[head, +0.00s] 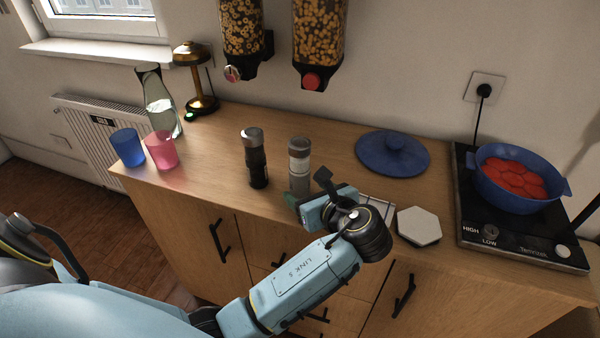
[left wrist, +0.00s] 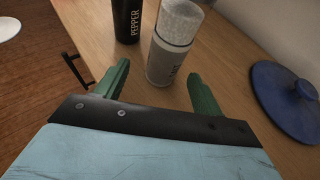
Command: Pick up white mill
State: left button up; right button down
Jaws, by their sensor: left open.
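The white mill (head: 299,163) stands upright on the wooden counter, light grey-white with a pale top. My left gripper (head: 294,204) is just in front of it, low over the counter. In the left wrist view the white mill (left wrist: 172,45) stands just beyond and between the tips of my open green fingers (left wrist: 158,85). Nothing is held. A black pepper mill (head: 255,158) stands upright to its left; it also shows in the left wrist view (left wrist: 127,18). My right gripper is not in view.
A blue lid (head: 393,153) lies to the right, and a white hexagonal piece (head: 419,226) lies near the front edge. A blue pot (head: 518,178) with red contents sits on the black hob (head: 487,223). Blue (head: 128,147) and pink (head: 160,149) cups stand at left. Dispensers (head: 318,40) hang above.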

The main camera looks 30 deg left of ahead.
aim_at(305, 185)
pick_arm(q)
jog(key=shift+w+a+f, duration=0.15)
jog(key=shift+w+a, duration=0.1)
jog(key=shift+a, duration=0.1)
jog(key=b+x, duration=0.1)
jog(key=x, duration=0.1)
jog(key=b+x, duration=0.1)
jog(key=x, duration=0.1)
jog(key=shift+w+a, duration=0.25)
jog(key=shift+w, duration=0.2)
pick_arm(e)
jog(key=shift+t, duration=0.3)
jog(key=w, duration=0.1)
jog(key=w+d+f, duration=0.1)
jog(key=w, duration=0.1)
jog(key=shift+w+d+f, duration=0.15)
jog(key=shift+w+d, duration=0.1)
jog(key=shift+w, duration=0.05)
pick_arm(q)
jog(key=c, duration=1.2)
